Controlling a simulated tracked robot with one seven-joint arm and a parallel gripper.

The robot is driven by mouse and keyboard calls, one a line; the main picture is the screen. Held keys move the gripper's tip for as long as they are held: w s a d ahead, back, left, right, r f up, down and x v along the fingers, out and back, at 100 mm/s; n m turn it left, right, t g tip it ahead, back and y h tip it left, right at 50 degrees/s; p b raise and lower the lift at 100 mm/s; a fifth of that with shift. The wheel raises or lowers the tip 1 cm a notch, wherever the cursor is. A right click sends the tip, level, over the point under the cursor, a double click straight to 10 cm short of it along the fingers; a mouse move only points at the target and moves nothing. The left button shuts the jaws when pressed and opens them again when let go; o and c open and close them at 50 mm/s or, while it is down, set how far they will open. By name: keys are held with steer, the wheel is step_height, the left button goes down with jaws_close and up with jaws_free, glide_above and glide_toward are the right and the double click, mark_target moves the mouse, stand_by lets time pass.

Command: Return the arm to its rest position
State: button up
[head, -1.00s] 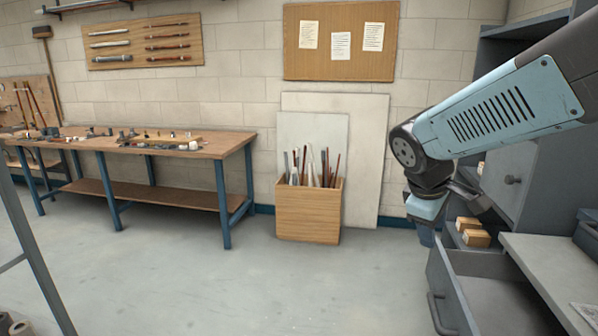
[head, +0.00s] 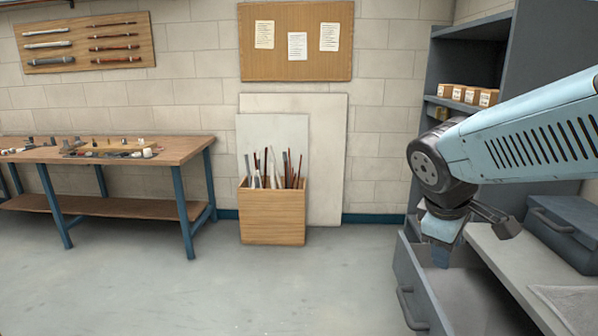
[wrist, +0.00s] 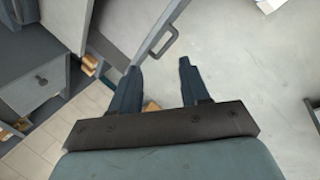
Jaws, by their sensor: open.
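My arm reaches in from the right edge of the head view, with its blue-grey link sloping to a dark wrist joint. My gripper (head: 443,250) hangs below that joint, pointing down over the open drawer (head: 408,278) or just in front of it; the exact gap cannot be told. In the wrist view my gripper (wrist: 158,75) shows two dark blue fingers spread apart, with nothing between them but floor and part of a small tan box behind.
A grey shelf unit (head: 470,65) with several small boxes (head: 465,95) stands behind my arm. A worktop with a dark blue toolbox (head: 565,235) is at right. A wooden bin (head: 272,215) of pipes and a workbench (head: 120,155) stand along the wall. The middle floor is clear.

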steer(key=s+a+r+m+t+y, duration=0.2)
steer(key=s+a+r+m+y, duration=0.1)
steer(key=m, duration=0.5)
step_height(320, 180, up, 2)
steer(key=shift+s+r+m+y, duration=0.25)
steer(key=shift+s+m+y, duration=0.15)
steer(key=shift+s, duration=0.15)
stand_by(0.6)
